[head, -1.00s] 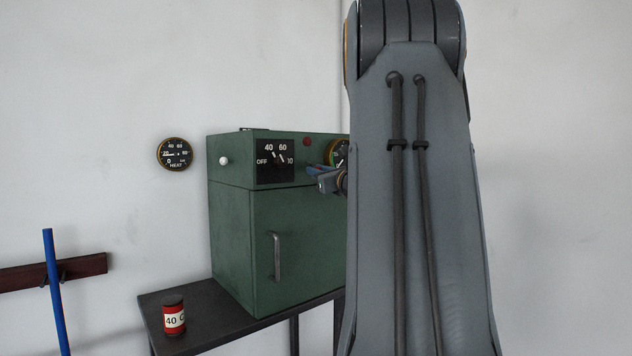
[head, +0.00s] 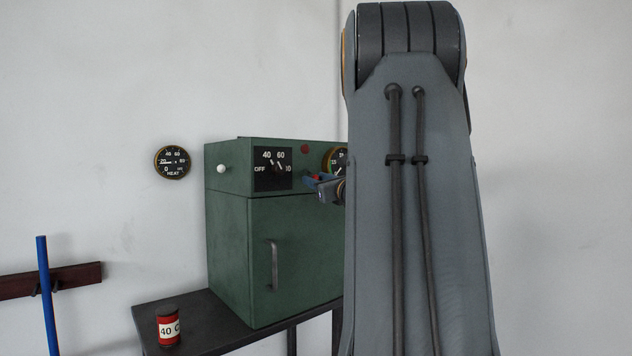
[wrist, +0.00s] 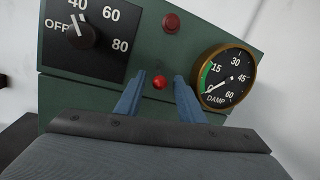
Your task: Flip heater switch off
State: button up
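The green cabinet (head: 231,229) stands on a dark shelf. A small red-tipped knob, apparently the heater switch (wrist: 160,82), sticks out of its front panel below a round red lamp or button (wrist: 171,23). My gripper (wrist: 160,77) is open, with one blue finger on each side of the red knob; contact cannot be told. In the head view my gripper (head: 322,184) is at the upper right of the cabinet front, partly hidden by my arm. The black rotary dial (wrist: 82,32) marked OFF, 40, 60, 80 has its pointer near 40.
A DAMP gauge (wrist: 225,78) is close right of my fingers. A HEAT gauge (head: 173,162) hangs on the wall. A white ball knob (head: 222,168) is on the cabinet's left. A red can (head: 168,325) stands on the shelf (head: 200,338). A blue pole (head: 47,295) is left.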

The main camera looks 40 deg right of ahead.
jog(key=b+v, duration=0.2)
jog(key=v, duration=0.5)
dwell(0.4)
